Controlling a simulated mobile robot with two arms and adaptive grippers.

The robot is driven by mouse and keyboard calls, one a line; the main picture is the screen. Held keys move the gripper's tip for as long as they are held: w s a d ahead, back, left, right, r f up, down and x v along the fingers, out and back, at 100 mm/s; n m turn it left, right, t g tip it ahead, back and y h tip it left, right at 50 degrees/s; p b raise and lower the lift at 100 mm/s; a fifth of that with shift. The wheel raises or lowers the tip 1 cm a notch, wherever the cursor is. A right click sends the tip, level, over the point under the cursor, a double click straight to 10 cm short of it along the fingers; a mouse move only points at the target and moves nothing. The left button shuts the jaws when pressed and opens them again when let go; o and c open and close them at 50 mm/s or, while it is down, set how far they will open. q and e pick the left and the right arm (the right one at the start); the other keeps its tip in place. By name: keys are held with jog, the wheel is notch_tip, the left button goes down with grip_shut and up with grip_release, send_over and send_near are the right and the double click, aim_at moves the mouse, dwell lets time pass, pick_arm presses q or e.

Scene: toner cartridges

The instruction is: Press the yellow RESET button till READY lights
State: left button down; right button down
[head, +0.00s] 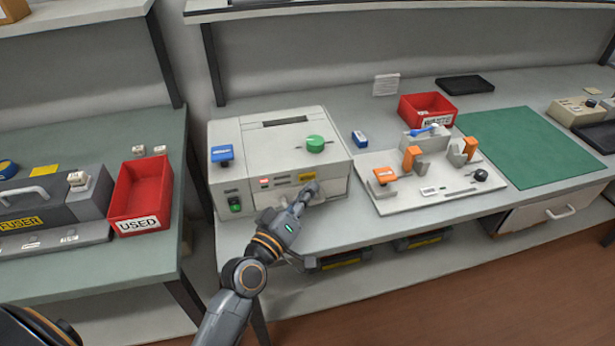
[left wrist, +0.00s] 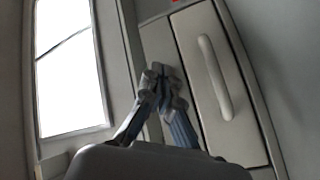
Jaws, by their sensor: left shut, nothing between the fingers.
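The grey-white machine (head: 235,145) stands on the bench in the head view. A small yellow patch, likely the RESET button (head: 307,177), shows on its front panel. A red-lit indicator (head: 264,182) sits to the left of it. I cannot read a READY light. My left gripper (head: 311,188) is shut and empty, just below and in front of the yellow patch. Whether it touches the panel I cannot tell.
A white fixture tray (head: 435,203) with orange clamps stands to the right. A red USED bin (head: 141,190) is on the left bench. The green mat (head: 515,145) is clear.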

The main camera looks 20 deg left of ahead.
pick_arm(q)
jog(key=shift+w, duration=0.1)
dwell(0.7)
jog(key=shift+w+a, duration=0.25)
jog(key=shift+w+a, duration=0.2)
jog(key=shift+w, duration=0.1)
dwell(0.8)
jog(key=shift+s+d+p, duration=0.35)
jog(key=shift+s+d, duration=0.1)
jog(key=shift+s, duration=0.25)
jog(key=shift+d, duration=0.1)
jog(key=s+d, duration=0.1)
jog(key=s, duration=0.1)
jog(key=s+d+p, duration=0.1)
jog(key=s, duration=0.1)
jog(key=shift+d, duration=0.3)
